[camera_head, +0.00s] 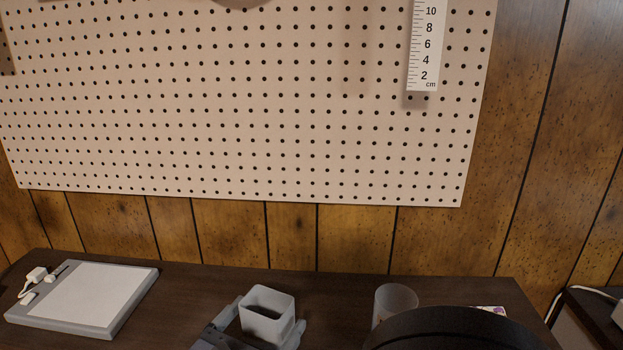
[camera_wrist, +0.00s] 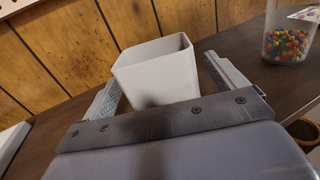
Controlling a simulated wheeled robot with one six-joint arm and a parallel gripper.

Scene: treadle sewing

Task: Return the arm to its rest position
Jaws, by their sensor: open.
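My gripper (camera_head: 264,330) is low in the head view, at the dark table. Its jaws are open, one finger on each side of a pale, square, open-topped cup (camera_head: 268,326). In the wrist view the cup (camera_wrist: 155,84) stands upright between the two grey fingers (camera_wrist: 168,88). A gap shows between the cup and the right finger; whether the left finger touches the cup I cannot tell. The cup's base is hidden behind the gripper's dark crossbar.
A clear jar (camera_wrist: 287,42) of colored beads or candies stands right of the cup, also in the head view (camera_head: 394,302). A grey-framed white board (camera_head: 85,295) lies left on the table (camera_head: 200,285). A pegboard (camera_head: 240,110) with a ruler (camera_head: 427,50) is behind.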

